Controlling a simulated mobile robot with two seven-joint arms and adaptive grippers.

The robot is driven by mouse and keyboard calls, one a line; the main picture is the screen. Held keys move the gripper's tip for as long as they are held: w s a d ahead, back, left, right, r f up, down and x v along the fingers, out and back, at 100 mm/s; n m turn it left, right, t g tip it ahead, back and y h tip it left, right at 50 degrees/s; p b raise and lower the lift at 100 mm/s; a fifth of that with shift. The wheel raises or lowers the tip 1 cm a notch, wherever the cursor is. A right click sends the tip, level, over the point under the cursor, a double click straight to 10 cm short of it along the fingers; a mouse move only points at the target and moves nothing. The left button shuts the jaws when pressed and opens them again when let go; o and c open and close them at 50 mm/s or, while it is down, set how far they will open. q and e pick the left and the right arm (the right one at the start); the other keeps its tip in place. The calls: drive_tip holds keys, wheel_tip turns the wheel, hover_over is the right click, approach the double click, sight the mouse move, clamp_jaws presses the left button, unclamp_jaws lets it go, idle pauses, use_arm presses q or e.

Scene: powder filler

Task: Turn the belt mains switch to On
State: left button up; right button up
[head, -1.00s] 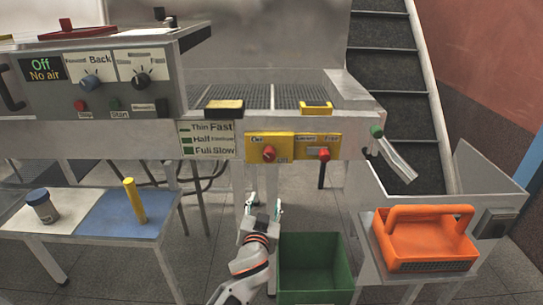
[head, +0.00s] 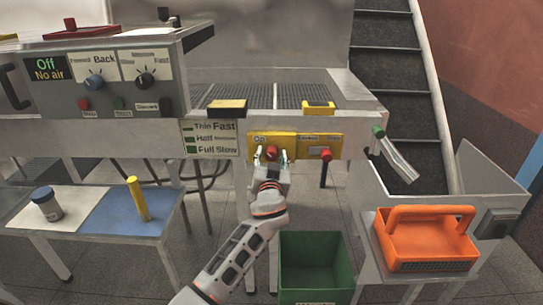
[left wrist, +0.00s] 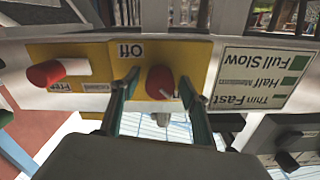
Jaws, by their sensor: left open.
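The red belt mains switch knob (head: 272,151) sits on a yellow plate (head: 287,140) on the front of the machine's rail. The plate has a label at its upper left that seems to read On. My left gripper (head: 271,157) is in front of the knob from below, with its fingers open on either side of it. In the left wrist view, which is upside down, the red knob (left wrist: 160,82) is between the two fingers, with a gap visible on each side. An Off label (left wrist: 131,51) shows beside it. My right gripper is not in view.
A second red knob (head: 326,154) is just to the right on a yellow plate. A speed label panel (head: 210,138) is to the left. A green bin (head: 316,262) stands below, and an orange basket (head: 425,240) is at the lower right.

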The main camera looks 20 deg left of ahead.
use_arm(q)
drive_tip(key=c, duration=1.1)
